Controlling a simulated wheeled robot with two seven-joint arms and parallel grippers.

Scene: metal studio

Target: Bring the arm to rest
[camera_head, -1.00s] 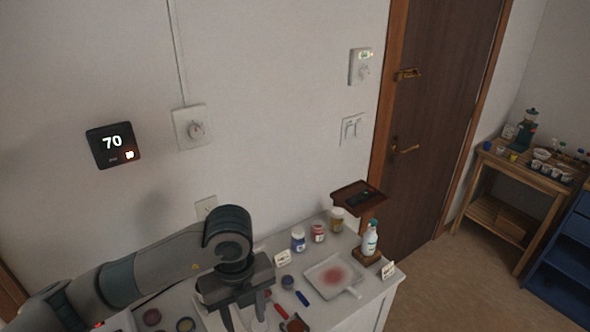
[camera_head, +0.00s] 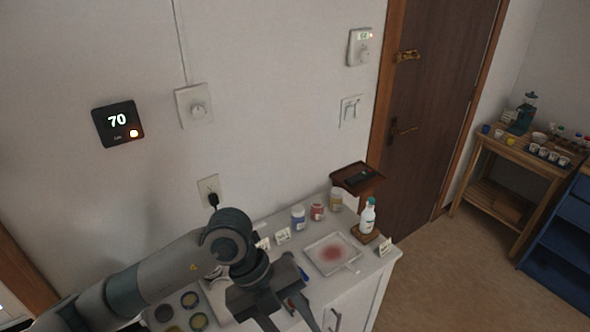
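My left arm (camera_head: 150,275) reaches in from the left over the white cabinet top (camera_head: 370,275). Its gripper (camera_head: 290,321) points down near the cabinet's front edge. The two fingers are spread apart, and nothing shows held between them. Their tips are at or past the bottom edge of the view. My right gripper is not in view.
A tray with a red patch (camera_head: 327,252), a white spray bottle (camera_head: 367,217) and several jars (camera_head: 298,217) stand right of the gripper. Round tins (camera_head: 190,300) lie left. Floor is clear before the door (camera_head: 430,110).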

